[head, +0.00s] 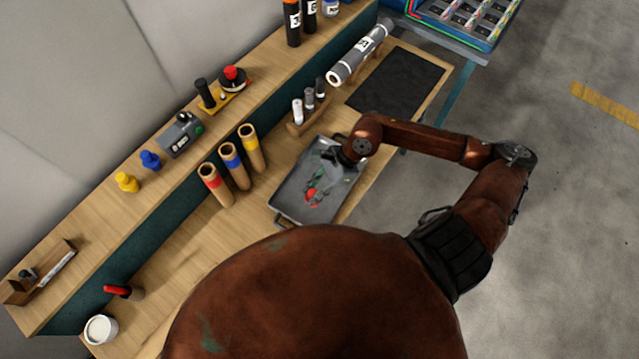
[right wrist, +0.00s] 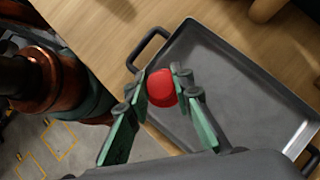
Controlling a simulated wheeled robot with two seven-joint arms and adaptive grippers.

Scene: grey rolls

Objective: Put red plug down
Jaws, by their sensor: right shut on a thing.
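The red plug (head: 311,195) is between the fingers of my right gripper (head: 322,186), over the grey tray (head: 284,205) on the bench. In the right wrist view, the red plug (right wrist: 161,88) is round and gripped between the green and grey fingers. The gripper is shut on it, near the handle end of the tray (right wrist: 240,75). I cannot tell whether the plug touches the tray floor. No other thing shows in the tray. My left gripper is not in view.
Three cardboard tubes with red (head: 215,183), blue (head: 234,165) and yellow (head: 251,147) bands stand left of the tray. A yellow plug (head: 126,182) and a blue plug (head: 150,160) are on the raised shelf. A black mat (head: 400,82) lies beyond the tray.

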